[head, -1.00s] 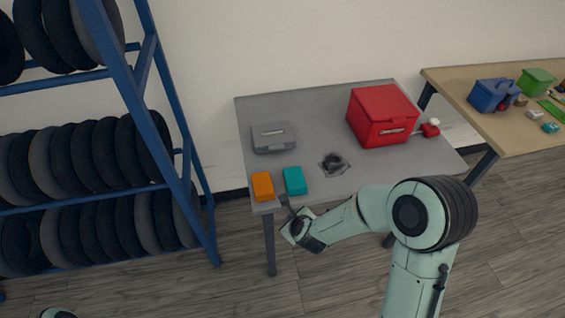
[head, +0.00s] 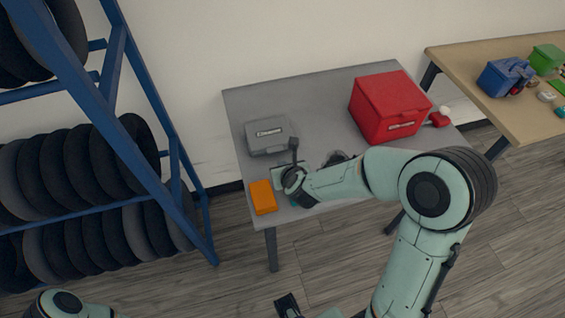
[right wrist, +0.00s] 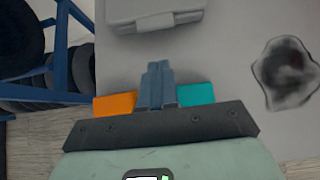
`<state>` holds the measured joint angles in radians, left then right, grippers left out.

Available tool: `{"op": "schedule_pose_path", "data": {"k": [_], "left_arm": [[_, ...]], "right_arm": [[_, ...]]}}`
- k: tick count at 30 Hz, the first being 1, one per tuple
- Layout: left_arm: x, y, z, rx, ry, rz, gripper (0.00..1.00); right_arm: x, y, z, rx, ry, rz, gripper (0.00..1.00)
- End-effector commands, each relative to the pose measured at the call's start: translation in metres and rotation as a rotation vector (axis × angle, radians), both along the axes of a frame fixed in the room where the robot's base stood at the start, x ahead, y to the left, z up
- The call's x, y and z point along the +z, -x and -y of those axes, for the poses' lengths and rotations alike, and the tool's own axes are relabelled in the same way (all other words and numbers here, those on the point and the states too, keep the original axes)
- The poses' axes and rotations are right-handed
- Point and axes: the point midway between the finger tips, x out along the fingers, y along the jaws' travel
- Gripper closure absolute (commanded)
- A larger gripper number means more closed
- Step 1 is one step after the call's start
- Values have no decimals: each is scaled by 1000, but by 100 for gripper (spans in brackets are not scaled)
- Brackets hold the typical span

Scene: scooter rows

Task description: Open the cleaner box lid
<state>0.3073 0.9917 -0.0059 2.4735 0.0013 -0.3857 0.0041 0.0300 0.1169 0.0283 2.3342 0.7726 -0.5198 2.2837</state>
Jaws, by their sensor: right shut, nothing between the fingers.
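Two lidded boxes stand on the grey table (head: 236,101), and I cannot tell by name which is the cleaner box. The grey box (head: 262,140) is low, with a pale label, and its lid looks shut. Its near side shows at the top of the right wrist view (right wrist: 120,14). The red box (head: 375,100) at the right also has its lid down. My right gripper (head: 294,143) is shut and empty, just in front of the grey box; its fingers (right wrist: 158,66) point at it, apart from it. My left arm (head: 65,303) shows at the bottom left; its gripper is unclear.
An orange block (head: 263,197) and a mostly hidden teal block (right wrist: 196,94) lie near the front edge. A dark round item on a patch (right wrist: 288,72) lies to the right. A blue tyre rack (head: 150,95) stands left. A wooden table (head: 470,60) is at the right.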

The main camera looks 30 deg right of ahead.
Motion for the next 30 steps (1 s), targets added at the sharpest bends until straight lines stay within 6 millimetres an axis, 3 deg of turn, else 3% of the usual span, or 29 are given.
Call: {"op": "schedule_pose_path", "data": {"k": [15, 30], "left_arm": [[-6, 2, 0, 0, 0, -2, 57], [-4, 1, 0, 0, 0, -1, 57]], "right_arm": [[-36, -38, 9, 0, 1, -2, 100], [-33, -71, 17, -1, 2, 4, 100]]}}
